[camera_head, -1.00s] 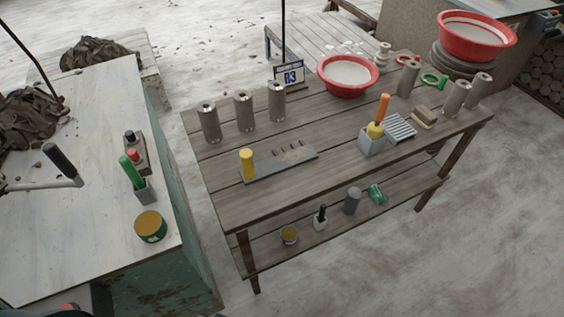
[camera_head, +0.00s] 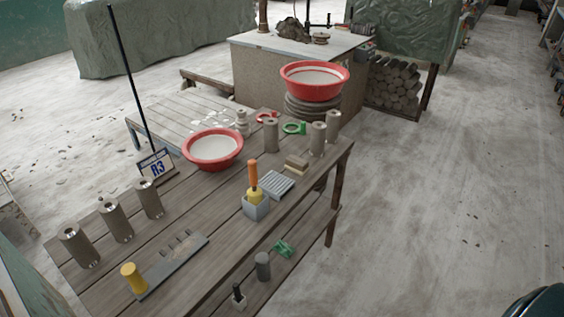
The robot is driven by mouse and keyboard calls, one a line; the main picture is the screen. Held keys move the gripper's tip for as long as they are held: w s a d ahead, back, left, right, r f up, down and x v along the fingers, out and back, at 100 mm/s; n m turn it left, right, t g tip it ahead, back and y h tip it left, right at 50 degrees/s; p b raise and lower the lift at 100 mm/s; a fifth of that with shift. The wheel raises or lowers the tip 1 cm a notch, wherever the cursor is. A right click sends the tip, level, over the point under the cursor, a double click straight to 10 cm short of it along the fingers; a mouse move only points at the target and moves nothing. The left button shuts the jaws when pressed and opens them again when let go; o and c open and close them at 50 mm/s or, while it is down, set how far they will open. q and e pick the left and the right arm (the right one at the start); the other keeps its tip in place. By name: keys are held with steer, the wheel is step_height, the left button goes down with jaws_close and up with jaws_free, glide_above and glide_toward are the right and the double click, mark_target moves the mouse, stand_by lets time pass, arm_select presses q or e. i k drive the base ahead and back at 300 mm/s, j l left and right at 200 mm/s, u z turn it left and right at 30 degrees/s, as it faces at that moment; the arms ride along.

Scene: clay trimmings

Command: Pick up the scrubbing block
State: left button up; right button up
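A small block with a brown top and a paler underside, which looks like the scrubbing block (camera_head: 296,163), lies on the wooden table (camera_head: 190,217) near its right end. It sits just behind a grey ridged rack (camera_head: 278,184) and in front of several grey cylinders. Nothing covers it from this view. Neither of my grippers shows in the head view.
A grey holder (camera_head: 256,207) with an orange-handled tool stands left of the rack. Grey cylinders (camera_head: 318,138) stand close behind the block. A red bowl (camera_head: 212,150) is further left, and another red bowl (camera_head: 314,80) sits behind. The floor right of the table is clear.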

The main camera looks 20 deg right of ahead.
mark_target(298, 166)
steer(key=i+l+u, duration=0.3)
steer(key=l+u, duration=0.35)
steer(key=i+l+u, duration=0.1)
steer(key=l+u, duration=0.2)
